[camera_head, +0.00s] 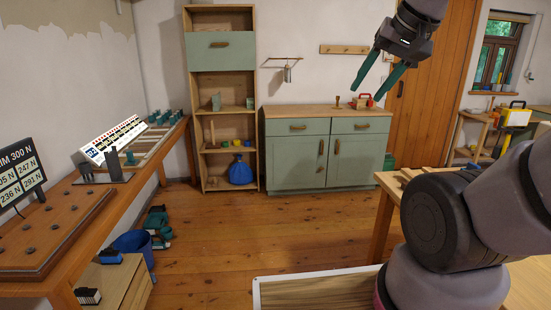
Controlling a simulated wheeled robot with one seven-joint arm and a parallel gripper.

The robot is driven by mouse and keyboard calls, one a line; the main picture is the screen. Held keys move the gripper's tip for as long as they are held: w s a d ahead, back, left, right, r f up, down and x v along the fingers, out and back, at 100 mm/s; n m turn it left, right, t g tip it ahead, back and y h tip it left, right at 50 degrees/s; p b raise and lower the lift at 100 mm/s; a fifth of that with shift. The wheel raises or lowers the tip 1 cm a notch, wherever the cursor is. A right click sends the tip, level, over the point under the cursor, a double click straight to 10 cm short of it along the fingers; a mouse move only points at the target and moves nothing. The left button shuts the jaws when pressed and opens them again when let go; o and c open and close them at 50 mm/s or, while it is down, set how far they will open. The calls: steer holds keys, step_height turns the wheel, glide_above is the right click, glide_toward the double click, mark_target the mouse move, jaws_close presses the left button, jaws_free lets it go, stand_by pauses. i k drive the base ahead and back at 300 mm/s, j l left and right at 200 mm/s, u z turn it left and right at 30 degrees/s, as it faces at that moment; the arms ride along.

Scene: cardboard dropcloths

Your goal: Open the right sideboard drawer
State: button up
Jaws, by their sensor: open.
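The green sideboard (325,168) with a wooden top stands against the back wall. Its right drawer (361,125) is shut, flush with the front, and has a wooden handle. Its left drawer (297,127) is also shut, and two doors with upright handles sit below. My gripper (377,86) is at the upper right, high in the air and pointing down and left. Its green fingers are spread open with nothing between them. It appears in front of the wooden door and wall, apart from the sideboard.
A wooden table (388,207) stands at the right, partly hidden by my arm. A tall shelf (225,130) with a blue jug (240,171) stands left of the sideboard. A workbench (133,190) runs along the left, with a blue bucket (133,243) beside it. The floor before the sideboard is clear.

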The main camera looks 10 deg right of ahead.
mark_target(354, 120)
steer(key=i, duration=2.1)
steer(key=i+z, duration=0.1)
steer(key=i, duration=0.4)
steer(key=i+z, duration=0.15)
steer(key=i, duration=0.4)
steer(key=i+j+z, duration=0.1)
steer(key=i, duration=0.4)
steer(key=i+j+z, duration=0.1)
steer(key=i, duration=0.4)
steer(key=i+z, duration=0.45)
steer(key=i+j+z, duration=0.2)
steer(key=i+z, duration=0.3)
steer(key=i+j+z, duration=0.45)
steer(key=i, duration=0.15)
